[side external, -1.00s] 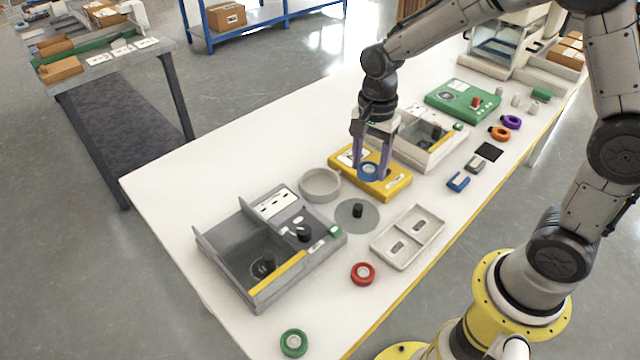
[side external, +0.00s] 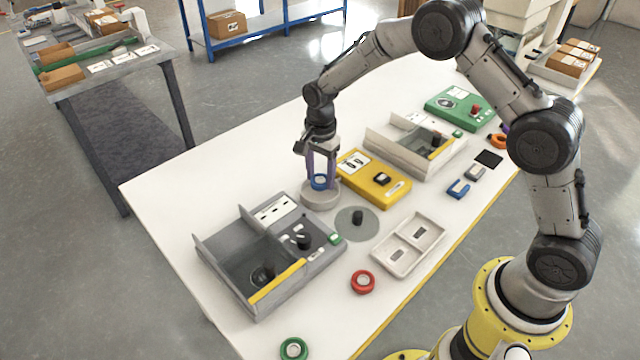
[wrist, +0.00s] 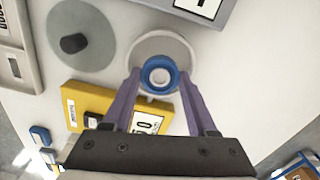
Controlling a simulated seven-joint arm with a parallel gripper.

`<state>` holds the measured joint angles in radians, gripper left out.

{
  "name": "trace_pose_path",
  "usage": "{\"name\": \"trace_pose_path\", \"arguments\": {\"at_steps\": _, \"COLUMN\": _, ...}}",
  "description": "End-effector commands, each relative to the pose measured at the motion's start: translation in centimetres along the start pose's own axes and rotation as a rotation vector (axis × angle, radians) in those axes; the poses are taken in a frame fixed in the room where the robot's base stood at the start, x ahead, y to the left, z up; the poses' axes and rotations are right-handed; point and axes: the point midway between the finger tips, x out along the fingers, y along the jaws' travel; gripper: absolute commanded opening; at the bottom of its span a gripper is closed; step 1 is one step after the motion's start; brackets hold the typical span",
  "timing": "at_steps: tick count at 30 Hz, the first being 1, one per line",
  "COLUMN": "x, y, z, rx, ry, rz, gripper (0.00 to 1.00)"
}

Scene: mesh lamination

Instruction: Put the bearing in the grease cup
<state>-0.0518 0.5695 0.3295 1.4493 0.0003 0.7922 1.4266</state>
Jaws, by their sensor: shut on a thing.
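The blue ring-shaped bearing (side external: 320,182) with a pale centre is between the purple fingers of my gripper (side external: 321,180). In the wrist view the bearing (wrist: 160,75) sits between the fingertips of my gripper (wrist: 160,82), over the round grey cup (wrist: 136,50). In the side view the cup (side external: 320,200), which I take to be the grease cup, is directly below the bearing. The bearing appears at or just above the cup's rim; I cannot tell if they touch. The fingers hide part of the cup.
A yellow device (side external: 388,188) stands right of the cup. A grey machine (side external: 270,245) stands in front to the left. A round grey disc with a black knob (side external: 357,217), a two-compartment tray (side external: 408,245) and a red ring (side external: 363,282) lie nearby. The table behind the cup is clear.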

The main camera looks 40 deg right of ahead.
Motion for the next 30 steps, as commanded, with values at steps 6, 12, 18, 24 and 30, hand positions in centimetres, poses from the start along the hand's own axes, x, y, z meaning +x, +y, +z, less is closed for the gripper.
{"name": "trace_pose_path", "arguments": {"at_steps": 6, "x": 2.9, "y": -0.1, "z": 0.0, "rx": 0.0, "ry": 0.0, "rz": 0.003, "gripper": 0.0}}
{"name": "trace_pose_path", "arguments": {"at_steps": 12, "x": 3.2, "y": -0.2, "z": 0.0, "rx": 0.0, "ry": 0.0, "rz": -0.001, "gripper": 0.0}}
{"name": "trace_pose_path", "arguments": {"at_steps": 18, "x": 3.5, "y": -0.1, "z": 0.0, "rx": 0.0, "ry": 0.0, "rz": 0.0, "gripper": 0.0}}
{"name": "trace_pose_path", "arguments": {"at_steps": 24, "x": 3.6, "y": -0.1, "z": 0.0, "rx": 0.0, "ry": 0.0, "rz": 0.001, "gripper": 0.7}}
{"name": "trace_pose_path", "arguments": {"at_steps": 30, "x": 3.5, "y": -0.1, "z": 0.0, "rx": 0.0, "ry": 0.0, "rz": 0.001, "gripper": 0.7}}
